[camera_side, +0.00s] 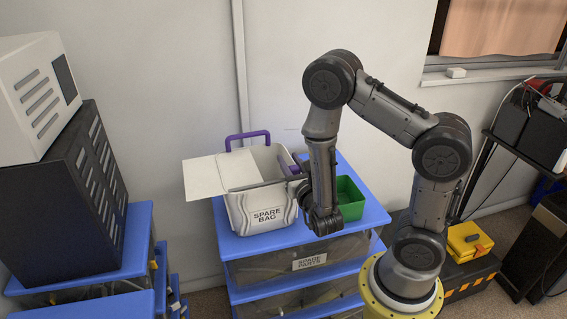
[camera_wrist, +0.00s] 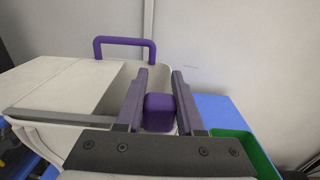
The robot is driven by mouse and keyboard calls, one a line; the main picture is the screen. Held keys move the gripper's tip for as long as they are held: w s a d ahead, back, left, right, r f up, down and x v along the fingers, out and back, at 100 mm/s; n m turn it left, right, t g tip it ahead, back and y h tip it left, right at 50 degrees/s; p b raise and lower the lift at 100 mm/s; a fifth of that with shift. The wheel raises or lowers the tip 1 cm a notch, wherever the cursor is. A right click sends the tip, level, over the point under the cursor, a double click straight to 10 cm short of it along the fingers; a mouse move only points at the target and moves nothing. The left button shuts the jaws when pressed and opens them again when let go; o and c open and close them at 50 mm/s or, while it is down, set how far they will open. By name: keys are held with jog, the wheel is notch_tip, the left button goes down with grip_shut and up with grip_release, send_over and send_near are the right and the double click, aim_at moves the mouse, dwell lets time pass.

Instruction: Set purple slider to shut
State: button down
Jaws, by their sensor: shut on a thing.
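The purple slider (camera_wrist: 159,112) is a rounded block between the two fingers of my gripper (camera_wrist: 160,76) in the wrist view. In the side view the gripper (camera_side: 291,174) comes in from the right and partly hides the bin's right rim and the slider. A flat white panel (camera_side: 203,177) sticks out past the bin's left side, and part of the bin's top is open. The panel (camera_wrist: 62,82) covers the left in the wrist view.
A purple handle (camera_side: 248,137) arches over the bin's back. A green tray (camera_side: 350,197) stands close to the right. Both sit on a blue-topped drawer unit (camera_side: 320,236) labelled SPARE PARTS. The wall is close behind. A black cabinet (camera_side: 75,190) stands at the left.

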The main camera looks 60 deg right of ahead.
aim_at(295, 171)
jog(key=c, duration=0.5)
grip_release()
jog(key=shift+a, duration=0.1)
jog(key=v, duration=0.7)
jog(key=shift+v, duration=3.35)
